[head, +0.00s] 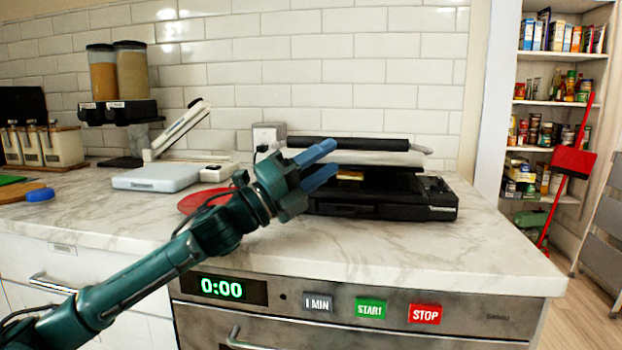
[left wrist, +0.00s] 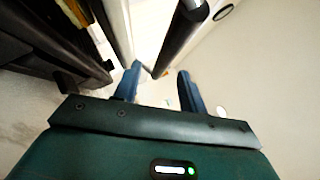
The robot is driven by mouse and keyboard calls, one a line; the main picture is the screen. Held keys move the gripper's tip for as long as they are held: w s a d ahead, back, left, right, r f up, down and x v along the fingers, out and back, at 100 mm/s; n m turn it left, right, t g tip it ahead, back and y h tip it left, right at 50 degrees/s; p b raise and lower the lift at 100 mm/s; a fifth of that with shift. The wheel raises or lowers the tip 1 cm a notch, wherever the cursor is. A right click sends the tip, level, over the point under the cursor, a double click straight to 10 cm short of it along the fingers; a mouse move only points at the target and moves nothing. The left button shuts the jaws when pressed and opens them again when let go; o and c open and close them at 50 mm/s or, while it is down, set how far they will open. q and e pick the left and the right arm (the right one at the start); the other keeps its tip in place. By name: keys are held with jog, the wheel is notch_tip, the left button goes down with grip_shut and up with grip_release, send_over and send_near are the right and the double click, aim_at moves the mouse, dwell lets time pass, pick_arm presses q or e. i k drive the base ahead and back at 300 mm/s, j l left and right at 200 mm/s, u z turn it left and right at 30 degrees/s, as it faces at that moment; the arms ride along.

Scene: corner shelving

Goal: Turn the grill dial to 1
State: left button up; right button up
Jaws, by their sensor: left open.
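The black grill (head: 385,210) stands on the counter with its lid (head: 370,158) raised above the base. Its dial area (head: 438,187) is at the right end of the base; the dial setting is too small to read. My left gripper (head: 328,163) has blue fingers and is open, in front of the left part of the grill, left of the dial. In the left wrist view the open fingers (left wrist: 158,88) have nothing between them; dark and pale bars, likely grill parts, lie beyond, and the dial cannot be made out. My right gripper is not in view.
The marble counter (head: 500,235) is clear at the front right. A pale scale-like device (head: 155,177) and a red round item (head: 205,200) lie left of the grill. An oven (head: 350,309) with labelled buttons is below. A tiled wall (head: 330,75) stands behind.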

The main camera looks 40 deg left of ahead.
aim_at(439, 185)
jog(key=k, duration=1)
